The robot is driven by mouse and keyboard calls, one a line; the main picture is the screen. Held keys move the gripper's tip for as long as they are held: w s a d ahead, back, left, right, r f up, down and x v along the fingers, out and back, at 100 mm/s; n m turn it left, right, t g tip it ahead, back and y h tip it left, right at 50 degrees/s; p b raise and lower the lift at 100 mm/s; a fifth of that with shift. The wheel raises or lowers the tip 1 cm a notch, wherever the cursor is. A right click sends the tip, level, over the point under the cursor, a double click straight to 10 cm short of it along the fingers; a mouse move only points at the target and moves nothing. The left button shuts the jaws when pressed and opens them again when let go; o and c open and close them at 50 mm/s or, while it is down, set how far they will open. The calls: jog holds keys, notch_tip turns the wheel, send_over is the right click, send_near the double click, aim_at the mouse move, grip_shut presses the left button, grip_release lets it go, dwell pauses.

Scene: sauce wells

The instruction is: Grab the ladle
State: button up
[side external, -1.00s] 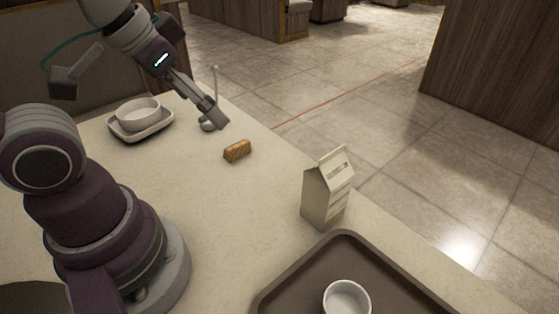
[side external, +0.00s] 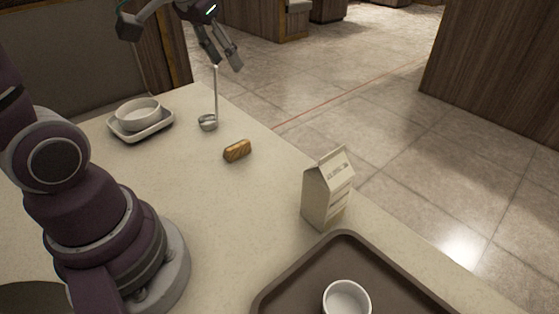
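The ladle (side external: 216,97) is a metal one with its bowl (side external: 207,123) resting on the table and its thin handle standing upright. It is near the table's far edge. My gripper (side external: 224,62) is at the top of the side view, above the table, with its fingers pointing down and apart. The top of the handle shows just below and between the fingertips in the picture. I cannot tell the depth between them. Nothing shows between the fingers.
A white bowl (side external: 138,103) sits in a white dish (side external: 150,131) left of the ladle. A brown block (side external: 237,151) lies right of it. A carton (side external: 327,192) stands further right. A dark tray (side external: 290,291) with a white cup (side external: 346,300) is at the front right.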

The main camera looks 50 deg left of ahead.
jog(key=w+a+f+n+g+y, duration=0.15)
jog(key=a+f, duration=0.25)
jog(key=a, duration=0.5)
jog(key=w+a+f+n, duration=0.2)
jog(key=a+f, duration=0.1)
jog(key=a, duration=0.5)
jog(key=x, duration=1)
jog(key=shift+w+d+f, duration=0.15)
jog(key=shift+w+f, duration=0.1)
jog(key=shift+w, duration=0.2)
grip_shut()
